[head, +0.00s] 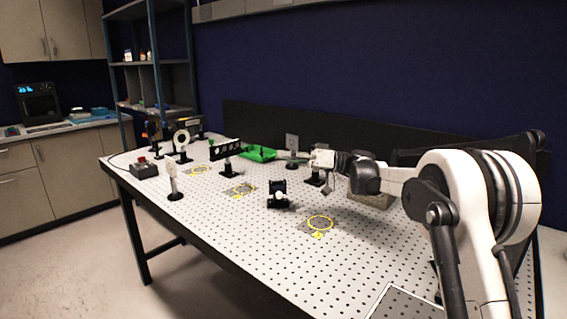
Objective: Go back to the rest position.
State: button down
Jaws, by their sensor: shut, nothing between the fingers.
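My white and black arm reaches in from the right over the perforated optical table (250,220). My gripper (326,188) is at the arm's far end, above the right-middle part of the table. It is small in the view, and its fingers are shut with nothing seen between them. A dark mount with a white ball-like part (279,195) stands to the left of the gripper, apart from it. A black post mount (315,179) stands right by the gripper; I cannot tell whether they touch.
Yellow rings (320,222) mark the table. A black panel (400,165) lines the back. The front middle is clear.

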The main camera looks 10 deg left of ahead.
jog(key=s+d+m+t+h+p, duration=0.1)
jog(key=s+d+m+t+h, duration=0.3)
jog(key=s, duration=0.5)
jog(key=s+d+m+t+h, duration=0.1)
jog(key=s+d+m+h, duration=0.4)
jog(key=s, duration=0.4)
jog(key=s+d+f+m+t+h, duration=0.1)
jog(key=s+d+f+h, duration=0.2)
jog(key=s+d, duration=0.4)
jog(key=s+d+f+m+t+h+p, duration=0.1)
jog(key=s+d+f, duration=0.4)
jog(key=s, duration=0.5)
jog(key=s+d+f+m+t+h, duration=0.2)
jog(key=s+d+f+h, duration=0.2)
jog(key=s+d, duration=0.5)
jog(key=shift+d+m+t+h, duration=0.25)
jog(key=shift+m+t+h, duration=0.05)
jog(key=shift+h, duration=0.7)
jog(key=shift+s+d+f, duration=0.2)
jog(key=shift+s+d, duration=0.05)
